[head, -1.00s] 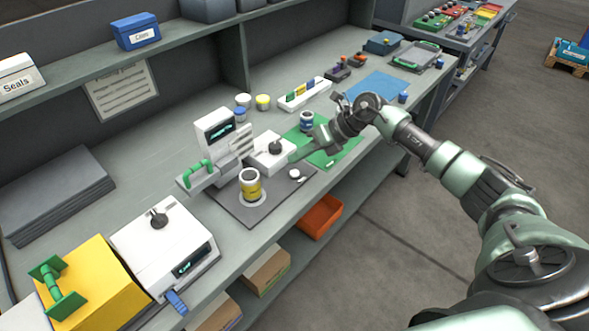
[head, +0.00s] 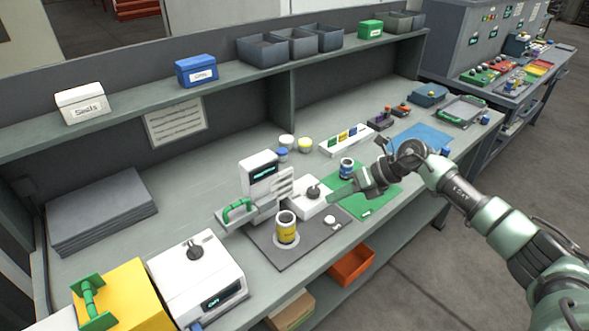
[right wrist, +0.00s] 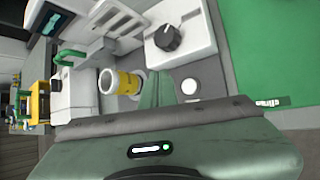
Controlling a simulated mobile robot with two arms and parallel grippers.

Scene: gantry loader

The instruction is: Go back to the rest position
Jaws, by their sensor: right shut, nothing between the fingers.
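My right gripper (head: 336,197) is shut and empty. It hangs over the bench beside the white box with the black knob (head: 312,196), above the left edge of the green mat (head: 378,202). In the right wrist view its green fingertips (right wrist: 157,90) lie together, in front of the yellow-banded can (right wrist: 120,82). The right arm reaches in from the right. My left gripper is in neither view.
The yellow-banded can stands on a dark grey mat (head: 268,252). A blue-banded can (head: 346,168) stands on the green mat behind my gripper. A white machine with a green handle (head: 262,188) is to the left. An orange bin (head: 351,266) sits below the bench top.

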